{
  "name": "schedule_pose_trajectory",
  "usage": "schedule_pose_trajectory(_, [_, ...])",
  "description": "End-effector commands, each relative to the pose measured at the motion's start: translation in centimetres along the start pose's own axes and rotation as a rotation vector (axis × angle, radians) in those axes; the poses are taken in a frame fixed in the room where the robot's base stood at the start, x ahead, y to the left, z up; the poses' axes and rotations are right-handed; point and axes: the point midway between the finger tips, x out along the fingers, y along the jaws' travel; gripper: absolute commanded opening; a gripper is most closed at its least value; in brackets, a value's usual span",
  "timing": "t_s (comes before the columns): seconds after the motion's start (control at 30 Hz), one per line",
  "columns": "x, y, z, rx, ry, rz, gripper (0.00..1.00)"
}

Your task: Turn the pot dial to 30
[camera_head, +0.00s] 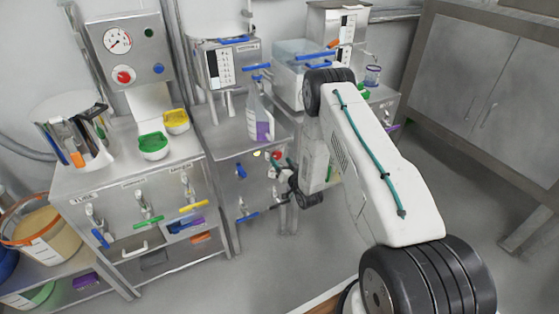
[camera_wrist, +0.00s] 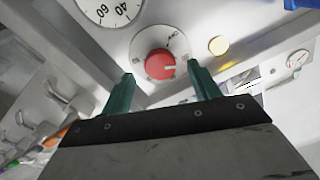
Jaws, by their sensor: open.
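A round red dial (camera_wrist: 159,64) with a white pointer line sits on a pale plate with a printed scale. In the wrist view the pointer points right; the scale figures are too small to read. It appears as a small red spot (camera_head: 277,154) on the middle bench's front in the head view, partly hidden by my gripper. No label confirms that it is the pot dial. My gripper (camera_wrist: 164,78) is open, its green fingers either side of the dial's lower part in the wrist view, with gaps and no clear contact.
A white gauge (camera_wrist: 108,8) and a yellow lamp (camera_wrist: 218,46) flank the dial in the wrist view. Another red knob (camera_head: 124,76) is on the upright left panel below a gauge (camera_head: 117,40). A blue-handled valve (camera_head: 247,212) and a bottle (camera_head: 260,117) are near my gripper.

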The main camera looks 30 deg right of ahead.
Motion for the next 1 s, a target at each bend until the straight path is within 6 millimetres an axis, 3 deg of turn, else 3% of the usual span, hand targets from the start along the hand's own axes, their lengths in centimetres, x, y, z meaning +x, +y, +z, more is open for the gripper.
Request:
schedule_pose_trajectory(0.1, [-2.3, 0.1, 0.0, 0.000, -0.001, 0.003, 0.61])
schedule_pose_trajectory(0.33, [-4.9, 0.1, 0.0, 0.000, 0.000, 0.001, 0.61])
schedule_pose_trajectory(0.9, [-5.2, 0.1, 0.0, -0.002, 0.001, 0.001, 0.61])
schedule_pose_trajectory(1.0, [-5.3, 0.4, 0.8, -0.013, -0.039, 0.015, 0.61])
